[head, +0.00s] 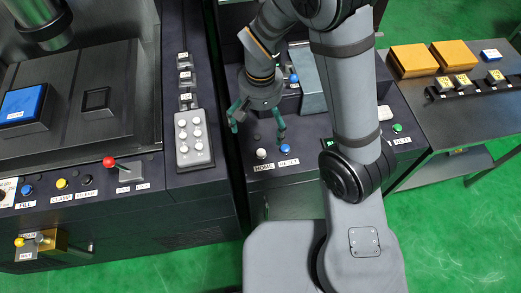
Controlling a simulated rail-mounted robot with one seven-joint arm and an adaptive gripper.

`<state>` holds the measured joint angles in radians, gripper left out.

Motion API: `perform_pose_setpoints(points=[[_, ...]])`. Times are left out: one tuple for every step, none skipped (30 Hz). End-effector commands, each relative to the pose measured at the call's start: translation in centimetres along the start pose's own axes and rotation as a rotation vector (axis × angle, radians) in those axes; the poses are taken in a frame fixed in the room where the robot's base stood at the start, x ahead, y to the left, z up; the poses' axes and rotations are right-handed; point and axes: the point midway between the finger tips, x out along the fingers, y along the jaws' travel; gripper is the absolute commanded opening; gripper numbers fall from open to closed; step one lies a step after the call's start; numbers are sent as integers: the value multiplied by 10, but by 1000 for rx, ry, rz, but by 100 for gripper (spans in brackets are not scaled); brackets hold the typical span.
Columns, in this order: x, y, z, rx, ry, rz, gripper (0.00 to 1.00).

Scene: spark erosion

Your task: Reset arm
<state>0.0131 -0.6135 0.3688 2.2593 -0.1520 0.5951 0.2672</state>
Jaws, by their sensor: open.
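My gripper (258,129) hangs over the dark control console (313,132) in the middle of the head view. Its two green fingers are spread apart with nothing between them. The fingertips are just behind a white button (262,153) labelled HOME and a blue button (285,149) whose label is too small to read surely. I cannot tell the height of the fingertips above the console. My arm hides part of the console to the right.
At left stands a machine with a blue block (22,104), a red-knobbed lever (110,161) and a grey button box (193,138). At right a dark table (440,125) bears orange blocks (413,60) and a rack of small yellow-topped pieces (462,82). Green floor lies around.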

Motion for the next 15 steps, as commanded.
perform_pose_setpoints(points=[[0, 0, 0, 0, 0, 0, 100], [0, 0, 0, 0, 0, 0, 100], [0, 0, 0, 0, 0, 0, 100], [0, 0, 0, 0, 0, 0, 100], [0, 0, 0, 0, 0, 0, 100], [-2, 0, 0, 0, 0, 0, 100], [-3, 0, 0, 0, 0, 0, 100], [-4, 0, 0, 0, 0, 0, 100], [-8, 0, 0, 0, 0, 0, 100], [-11, 0, 0, 0, 1, 0, 100], [-14, 0, 1, 0, 1, 0, 100], [-20, 0, 1, 1, 1, 0, 100], [-24, 0, 1, 1, 1, 0, 100], [-30, 0, 1, 1, 2, -1, 100], [-37, 0, 1, 1, 2, -1, 100]])
